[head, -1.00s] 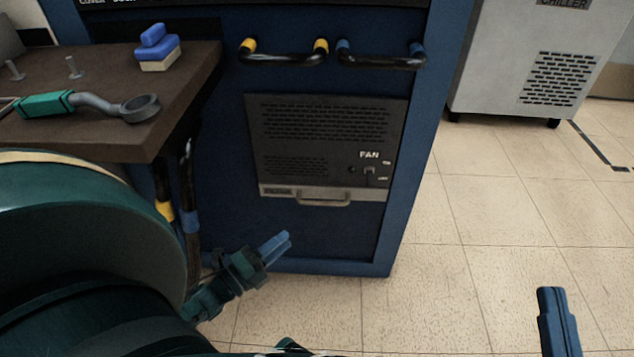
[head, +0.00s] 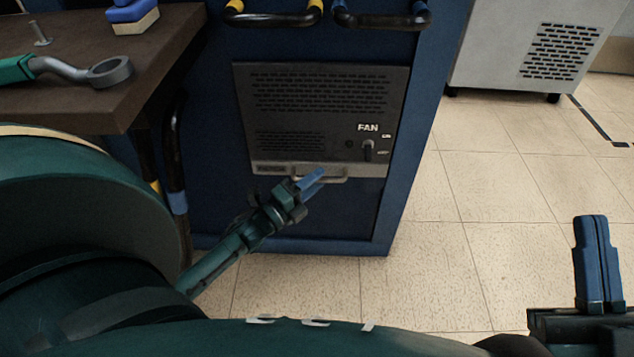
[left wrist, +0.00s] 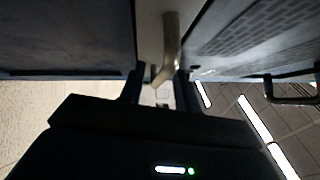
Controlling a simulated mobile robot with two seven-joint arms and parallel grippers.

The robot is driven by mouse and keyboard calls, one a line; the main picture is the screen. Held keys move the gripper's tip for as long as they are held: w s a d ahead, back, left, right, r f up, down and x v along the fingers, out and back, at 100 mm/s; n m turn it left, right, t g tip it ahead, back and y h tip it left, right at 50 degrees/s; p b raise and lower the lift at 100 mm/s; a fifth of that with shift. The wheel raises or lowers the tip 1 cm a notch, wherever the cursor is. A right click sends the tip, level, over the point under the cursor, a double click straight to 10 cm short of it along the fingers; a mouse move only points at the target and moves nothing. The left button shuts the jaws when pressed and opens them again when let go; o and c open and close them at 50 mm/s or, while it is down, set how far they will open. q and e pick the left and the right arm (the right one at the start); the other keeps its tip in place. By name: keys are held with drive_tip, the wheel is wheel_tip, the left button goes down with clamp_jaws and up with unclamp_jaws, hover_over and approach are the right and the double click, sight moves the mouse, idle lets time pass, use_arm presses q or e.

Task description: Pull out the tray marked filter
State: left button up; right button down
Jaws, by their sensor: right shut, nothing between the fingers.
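A light grey tray front (head: 365,171) runs along the bottom of the dark fan panel; its small label (head: 271,169) is too small to read. A pale bar handle (head: 336,179) sticks out from it. My left gripper (head: 312,181) is at the left part of this handle, partly hiding it. In the left wrist view the handle (left wrist: 171,45) reaches down toward the gap between my two spread fingers (left wrist: 159,88); contact cannot be made out. The tray looks flush with the panel. My right gripper (head: 592,218) is shut and empty, over the floor at the right.
The fan panel (head: 315,100) with a switch (head: 368,149) sits in a blue cabinet (head: 215,215). A brown table (head: 150,60) with a wrench (head: 108,71) is at left. Tiled floor at right is open, before a grey chiller (head: 490,55).

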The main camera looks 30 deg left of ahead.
use_arm(q)
drive_tip(key=shift+w+d, duration=0.1)
drive_tip(key=shift+w, duration=0.45)
clamp_jaws()
